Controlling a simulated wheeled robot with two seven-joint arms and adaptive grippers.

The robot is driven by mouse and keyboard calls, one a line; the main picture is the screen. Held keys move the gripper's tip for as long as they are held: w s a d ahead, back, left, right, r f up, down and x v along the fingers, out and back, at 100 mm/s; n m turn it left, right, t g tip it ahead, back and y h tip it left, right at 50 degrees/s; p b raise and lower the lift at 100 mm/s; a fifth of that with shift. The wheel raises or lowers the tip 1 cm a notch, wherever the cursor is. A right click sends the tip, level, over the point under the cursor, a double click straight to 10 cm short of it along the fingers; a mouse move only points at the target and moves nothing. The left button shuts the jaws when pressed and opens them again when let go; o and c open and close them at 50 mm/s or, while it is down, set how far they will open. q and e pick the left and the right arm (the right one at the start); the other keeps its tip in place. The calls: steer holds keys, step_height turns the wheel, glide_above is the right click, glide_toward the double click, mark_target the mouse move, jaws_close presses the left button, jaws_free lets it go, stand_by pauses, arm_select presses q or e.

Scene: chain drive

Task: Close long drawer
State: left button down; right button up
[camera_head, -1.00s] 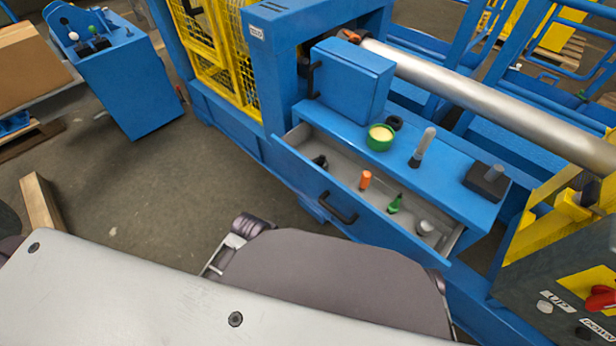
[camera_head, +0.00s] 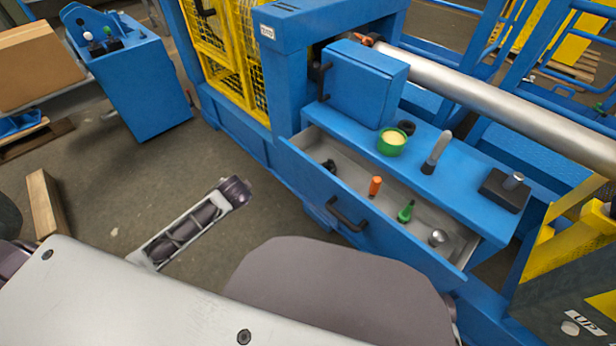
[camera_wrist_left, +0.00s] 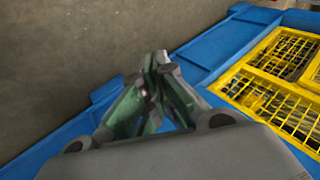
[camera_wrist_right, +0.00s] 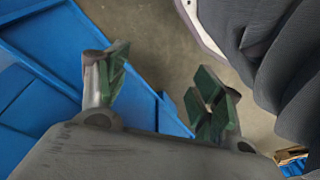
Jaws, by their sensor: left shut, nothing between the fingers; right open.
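The long drawer (camera_head: 315,188) stands pulled out of the blue machine in the head view, its interior showing. Its black bar handle (camera_head: 347,212) is on the front face, and nothing touches it in that view. An orange-topped item (camera_head: 375,187), a green item (camera_head: 406,211) and a grey round item (camera_head: 438,237) are inside. Neither gripper's fingers show in the head view. My left gripper (camera_wrist_left: 155,70) is shut and empty, over floor and a blue base edge. My right gripper (camera_wrist_right: 162,82) is open and empty, with floor and blue panels beyond it.
A blue cabinet (camera_head: 365,88) with its own handle stands above the drawer. Yellow mesh guards (camera_head: 225,60) stand at left.

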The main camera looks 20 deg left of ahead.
arm_select(q)
steer(key=w+a+r+m+t+h+b, duration=0.1)
steer(key=w+a+r+m+t+h, duration=0.15)
steer(key=w+r+m+t, duration=0.35)
steer(key=w+a+r+m+t+h, duration=0.1)
steer(key=w+a+m+t+h, duration=0.2)
steer(key=w, duration=0.5)
steer(key=s+d+r+m+g+h, duration=0.2)
steer(key=s+d+m+g+h, duration=0.3)
steer(key=s+d+m+h, duration=0.2)
steer(key=s+d+r+m+g+h, duration=0.3)
steer(key=s+d+m+g+h, duration=0.2)
steer(key=s+d+m+h, duration=0.3)
steer(key=d+m+h, duration=0.1)
steer(key=d+m, duration=0.1)
steer(key=shift+s+r+m, duration=0.25)
steer(key=shift+s+m, duration=0.05)
steer(key=shift+m, duration=0.1)
arm_select(e)
steer(key=w+a+r+t+y, duration=0.1)
steer(key=w+a+r+t, duration=0.1)
steer(key=r, duration=0.5)
steer(key=shift+w+r, duration=0.15)
steer(key=shift+w, duration=0.5)
arm_select(q)
steer(key=shift+d, duration=0.1)
